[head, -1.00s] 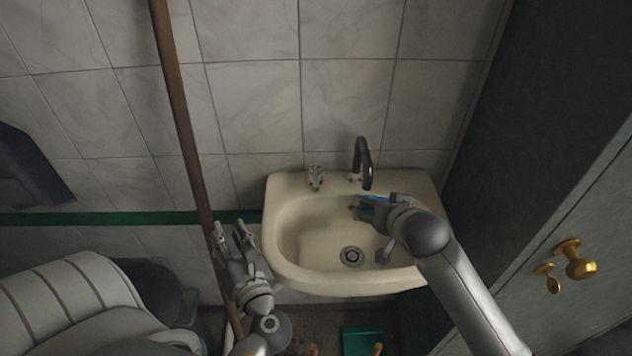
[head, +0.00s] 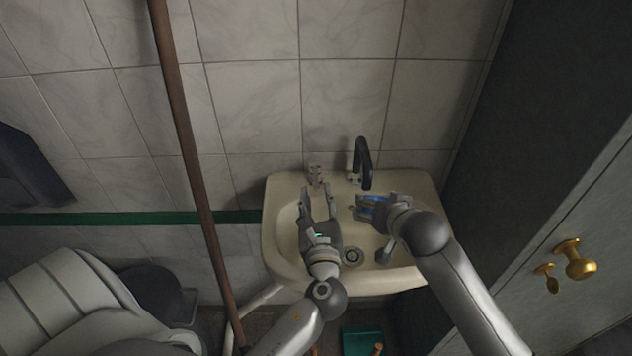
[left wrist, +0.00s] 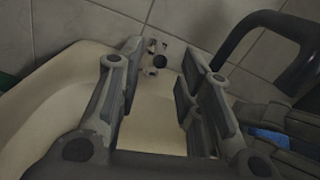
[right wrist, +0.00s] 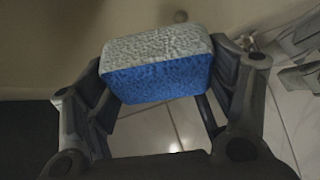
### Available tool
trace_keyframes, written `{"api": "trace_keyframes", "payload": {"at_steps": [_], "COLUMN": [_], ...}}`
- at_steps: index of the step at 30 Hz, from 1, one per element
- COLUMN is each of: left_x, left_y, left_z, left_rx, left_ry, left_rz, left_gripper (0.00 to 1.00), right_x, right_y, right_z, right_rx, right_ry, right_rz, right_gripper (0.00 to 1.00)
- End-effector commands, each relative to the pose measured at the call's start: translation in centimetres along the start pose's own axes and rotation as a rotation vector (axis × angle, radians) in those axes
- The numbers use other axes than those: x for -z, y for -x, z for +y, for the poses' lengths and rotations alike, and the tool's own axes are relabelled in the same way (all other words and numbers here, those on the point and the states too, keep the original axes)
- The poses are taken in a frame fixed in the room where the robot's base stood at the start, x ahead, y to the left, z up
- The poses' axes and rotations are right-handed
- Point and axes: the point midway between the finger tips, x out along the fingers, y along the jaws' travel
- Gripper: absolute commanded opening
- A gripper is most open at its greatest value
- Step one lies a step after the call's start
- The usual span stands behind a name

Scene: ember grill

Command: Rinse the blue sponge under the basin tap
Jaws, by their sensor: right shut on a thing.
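The blue sponge (right wrist: 155,82) has a pale top layer and is held between the fingers of my right gripper (head: 372,203). My left gripper (head: 318,203) is open and empty over the left part of the cream basin (head: 276,225). The tap handle (head: 315,172) stands on the basin's back rim, beyond its fingertips. In the left wrist view the handle (left wrist: 156,58) appears between the open fingers, apart from them. No water is visible.
A brown vertical pipe (head: 190,150) runs left of the basin. The tiled wall is close behind the basin. A green object (head: 358,342) lies on the floor below.

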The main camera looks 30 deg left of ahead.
Motion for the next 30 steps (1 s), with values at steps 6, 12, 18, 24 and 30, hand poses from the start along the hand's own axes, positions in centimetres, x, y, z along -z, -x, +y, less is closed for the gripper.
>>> {"api": "trace_keyframes", "payload": {"at_steps": [6,12,18,24,30], "left_x": [0.0,0.0,0.1,0.1,0.1], "left_y": [-3.8,-5.3,-5.5,-5.5,-5.5], "left_z": [0.0,0.0,0.0,0.0,0.1], "left_rx": [0.0,-0.001,-0.001,-0.001,-0.001], "left_ry": [-0.002,-0.001,-0.001,-0.001,-0.001], "left_rz": [-0.001,0.001,0.001,0.001,0.001], "left_gripper": [0.34,0.34,0.34,0.21,0.0], "right_x": [0.0,0.0,0.0,0.0,0.0], "right_y": [0.0,0.0,0.0,0.0,0.0], "right_z": [0.0,0.0,0.0,0.0,0.0], "right_rx": [0.0,0.0,0.0,0.0,0.0], "right_ry": [0.0,0.0,0.0,0.0,0.0], "right_rz": [0.0,0.0,0.0,0.0,0.0], "right_gripper": [0.59,0.59,0.59,0.59,0.59]}}
